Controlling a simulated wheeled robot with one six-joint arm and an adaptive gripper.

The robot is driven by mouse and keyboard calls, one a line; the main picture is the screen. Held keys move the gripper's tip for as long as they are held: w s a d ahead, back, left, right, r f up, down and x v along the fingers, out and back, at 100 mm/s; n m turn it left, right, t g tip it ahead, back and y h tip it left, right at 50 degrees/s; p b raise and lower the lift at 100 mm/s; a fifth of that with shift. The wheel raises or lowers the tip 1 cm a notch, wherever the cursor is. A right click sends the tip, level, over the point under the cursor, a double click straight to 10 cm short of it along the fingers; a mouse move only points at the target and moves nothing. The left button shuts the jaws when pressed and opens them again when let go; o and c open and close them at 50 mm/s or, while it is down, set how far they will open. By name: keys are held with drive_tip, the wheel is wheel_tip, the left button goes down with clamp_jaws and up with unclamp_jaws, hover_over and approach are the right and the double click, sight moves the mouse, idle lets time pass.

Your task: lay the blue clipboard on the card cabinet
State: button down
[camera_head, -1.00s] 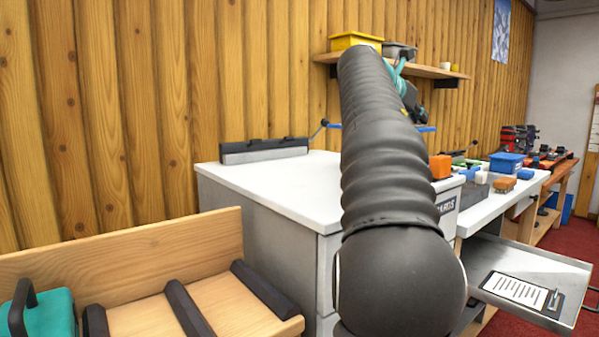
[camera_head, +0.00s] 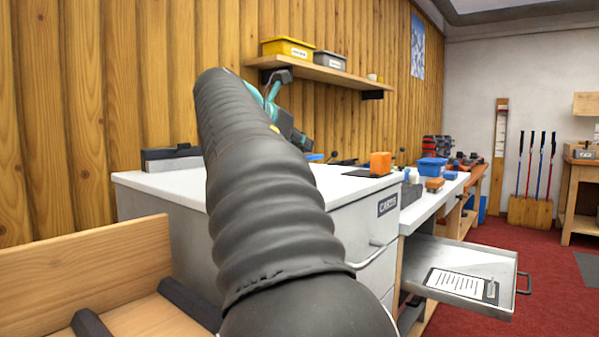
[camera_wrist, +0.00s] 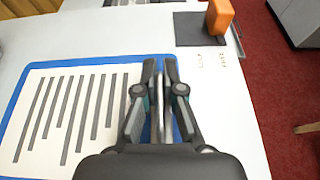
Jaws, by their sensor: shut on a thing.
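The blue clipboard (camera_wrist: 50,65), with a white lined sheet on it, shows flat at the left of the wrist view. My gripper (camera_wrist: 160,65) is shut on its right edge. In the head view only a small strip of the clipboard (camera_head: 315,157) shows beside my gripper, as my arm hides the rest. I cannot tell whether the clipboard touches that top.
An orange block (camera_head: 380,163) stands on a dark mat (camera_wrist: 190,30) on the cabinet top. A grey-and-black bar (camera_head: 172,158) lies at its back left. A tray with a paper clipboard (camera_head: 460,285) juts out at the right. A shelf (camera_head: 320,72) hangs above.

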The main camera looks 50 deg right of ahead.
drive_tip(key=shift+a+f+b, duration=0.1)
drive_tip(key=shift+f+b, duration=0.85)
drive_tip(key=shift+f, duration=1.05)
drive_tip(key=shift+f, duration=0.15)
drive_tip(key=c, duration=1.3)
unclamp_jaws()
drive_tip(key=p+v, duration=0.2)
drive_tip(key=v, duration=1)
